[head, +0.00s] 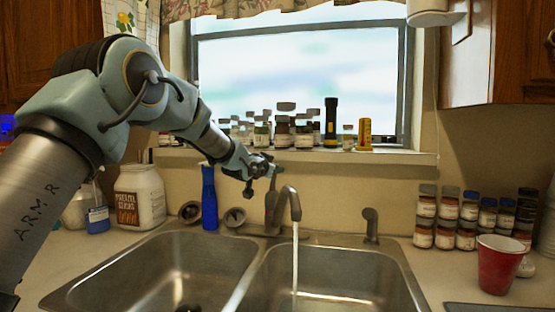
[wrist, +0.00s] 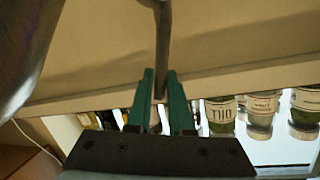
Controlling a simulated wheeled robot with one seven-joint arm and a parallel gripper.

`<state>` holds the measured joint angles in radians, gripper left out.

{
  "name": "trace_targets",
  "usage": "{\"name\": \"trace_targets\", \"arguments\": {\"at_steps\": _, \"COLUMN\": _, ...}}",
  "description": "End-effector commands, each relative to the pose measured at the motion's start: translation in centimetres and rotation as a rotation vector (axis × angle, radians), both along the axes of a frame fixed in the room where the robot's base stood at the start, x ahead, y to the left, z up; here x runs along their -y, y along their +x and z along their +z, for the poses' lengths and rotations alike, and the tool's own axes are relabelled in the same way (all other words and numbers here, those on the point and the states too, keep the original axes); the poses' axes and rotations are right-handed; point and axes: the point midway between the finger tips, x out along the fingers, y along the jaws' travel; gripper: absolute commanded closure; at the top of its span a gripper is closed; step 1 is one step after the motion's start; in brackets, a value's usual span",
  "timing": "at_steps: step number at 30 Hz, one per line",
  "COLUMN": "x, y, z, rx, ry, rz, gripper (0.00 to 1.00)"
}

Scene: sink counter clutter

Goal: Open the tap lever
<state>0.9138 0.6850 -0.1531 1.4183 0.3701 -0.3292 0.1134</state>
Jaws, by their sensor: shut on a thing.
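The metal tap (head: 291,200) stands behind the double sink, and a stream of water (head: 295,258) falls from its spout into the right basin. The tap lever (head: 271,200) rises just left of the spout. My gripper (head: 274,171) is at the lever's upper end. In the wrist view the lever is a dark bar (wrist: 163,45) running down between the green fingers of my gripper (wrist: 161,85), which is shut on it.
A blue bottle (head: 209,200) stands left of the tap, below my arm. Jars and a dark flashlight (head: 330,122) line the window sill (head: 400,156) behind. Stacked jars (head: 447,217) and a red cup (head: 497,265) stand at right. Both basins look clear.

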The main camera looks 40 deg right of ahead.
Motion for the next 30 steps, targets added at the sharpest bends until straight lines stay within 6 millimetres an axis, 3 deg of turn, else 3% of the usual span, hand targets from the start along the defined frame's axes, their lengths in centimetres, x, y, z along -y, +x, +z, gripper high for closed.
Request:
{"name": "trace_targets", "arguments": {"at_steps": 1, "x": 0.04, "y": 0.27, "z": 0.63, "rx": -0.021, "ry": 0.007, "rz": 0.001, "gripper": 1.0}}
{"name": "trace_targets", "arguments": {"at_steps": 18, "x": 0.21, "y": 0.66, "z": 0.19, "rx": -0.082, "ry": 0.024, "rz": 0.001, "gripper": 1.0}}
{"name": "trace_targets", "arguments": {"at_steps": 19, "x": 0.2, "y": 0.66, "z": 0.19, "rx": -0.082, "ry": 0.024, "rz": 0.001, "gripper": 0.79}}
{"name": "trace_targets", "arguments": {"at_steps": 26, "x": 0.19, "y": 0.68, "z": 0.21, "rx": -0.081, "ry": 0.024, "rz": 0.0, "gripper": 0.53}}
{"name": "trace_targets", "arguments": {"at_steps": 30, "x": 0.19, "y": 0.68, "z": 0.23, "rx": -0.081, "ry": 0.024, "rz": 0.0, "gripper": 0.51}}
